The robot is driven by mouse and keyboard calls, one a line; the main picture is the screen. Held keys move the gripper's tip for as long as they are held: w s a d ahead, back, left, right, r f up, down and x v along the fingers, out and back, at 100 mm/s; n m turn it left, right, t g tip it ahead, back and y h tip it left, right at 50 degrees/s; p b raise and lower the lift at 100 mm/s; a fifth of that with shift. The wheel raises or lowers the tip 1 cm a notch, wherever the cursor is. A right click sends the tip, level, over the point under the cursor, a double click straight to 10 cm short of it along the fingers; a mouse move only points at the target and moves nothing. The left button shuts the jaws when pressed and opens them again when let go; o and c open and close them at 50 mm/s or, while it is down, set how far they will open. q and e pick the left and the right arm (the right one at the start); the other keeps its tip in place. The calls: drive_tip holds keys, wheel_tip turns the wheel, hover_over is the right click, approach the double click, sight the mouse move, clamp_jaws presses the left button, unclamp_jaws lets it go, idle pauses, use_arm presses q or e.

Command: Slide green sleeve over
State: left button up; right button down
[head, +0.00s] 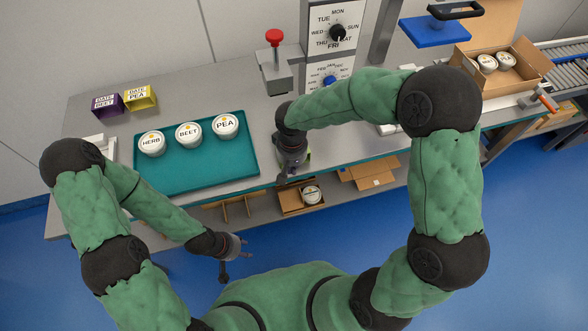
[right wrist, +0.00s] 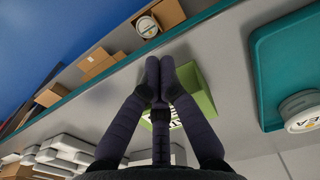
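The green sleeve (right wrist: 201,92) shows in the right wrist view as a bright green, box-like piece with a white lettered face, partly hidden behind my right fingers. In the head view only a sliver of green (head: 304,158) shows beside my right gripper (head: 288,179). The right gripper's fingertips (right wrist: 160,66) are close together at the sleeve; whether they grip it is unclear. My left gripper (head: 237,264) is open and empty in front of the bench. Three white-lidded tubs, HERB (head: 151,143), BEET (head: 188,134) and PEA (head: 225,125), stand on the teal tray (head: 200,174).
A purple sleeve (head: 107,104) and a yellow sleeve (head: 140,97) stand at the back left. A date stamp post with dials (head: 332,40) and a red-knobbed device (head: 276,70) stand behind the right arm. An open carton (head: 500,75) with tubs is at the right.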

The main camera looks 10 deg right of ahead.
drive_tip(key=shift+w, duration=0.95)
drive_tip(key=w, duration=0.5)
drive_tip(key=w+p, duration=0.1)
drive_tip(key=w, duration=0.4)
drive_tip(key=shift+w+a, duration=0.2)
drive_tip(key=shift+w, duration=0.05)
drive_tip(key=shift+s, duration=0.1)
